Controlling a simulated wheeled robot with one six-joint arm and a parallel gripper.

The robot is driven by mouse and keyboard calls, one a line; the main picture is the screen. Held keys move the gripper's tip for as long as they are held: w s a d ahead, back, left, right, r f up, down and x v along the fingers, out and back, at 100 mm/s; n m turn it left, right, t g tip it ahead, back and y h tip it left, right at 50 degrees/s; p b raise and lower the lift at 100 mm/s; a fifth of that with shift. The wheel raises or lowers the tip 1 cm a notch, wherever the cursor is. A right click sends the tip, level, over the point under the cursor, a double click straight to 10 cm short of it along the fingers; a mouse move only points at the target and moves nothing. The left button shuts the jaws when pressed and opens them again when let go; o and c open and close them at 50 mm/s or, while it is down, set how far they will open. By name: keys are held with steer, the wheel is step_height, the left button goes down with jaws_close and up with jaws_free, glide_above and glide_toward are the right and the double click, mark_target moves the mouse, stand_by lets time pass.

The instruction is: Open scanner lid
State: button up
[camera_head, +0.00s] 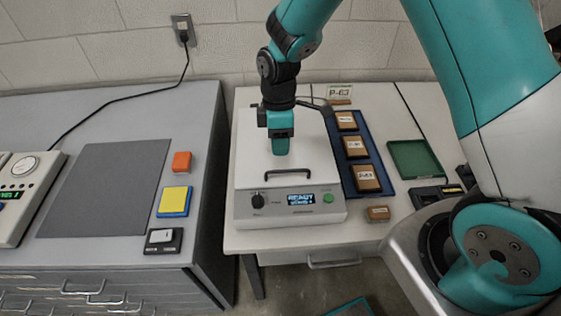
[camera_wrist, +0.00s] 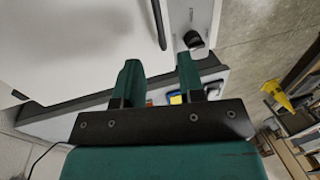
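The scanner (camera_head: 290,207) is a pale box on the right-hand table, with a dark knob, a lit display reading "READY" and a green button on its front. Its white lid (camera_head: 250,160) lies flat and closed, with a dark bar handle (camera_head: 288,174) near the front edge. My gripper (camera_head: 281,150) points down over the lid, a little behind the handle. In the wrist view my gripper (camera_wrist: 158,62) has its two green fingers apart with nothing between them. The handle (camera_wrist: 159,25) shows beyond the fingertips, and the knob (camera_wrist: 193,40) shows near the corner.
A blue tray (camera_head: 350,186) with several brown boxes stands close to the scanner's right. A green tray (camera_head: 413,159) lies farther right. A small brown box (camera_head: 378,213) sits by the front edge. The grey counter (camera_head: 190,240) at left holds a dark mat (camera_head: 105,188) and small coloured items.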

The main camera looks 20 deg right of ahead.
glide_above(280, 165)
steer(key=s+a, duration=0.2)
steer(key=s, duration=0.2)
steer(key=f, duration=0.7)
steer(key=shift+d+p, duration=0.2)
steer(key=shift+p, duration=0.2)
steer(key=shift+r, duration=0.1)
jaws_close()
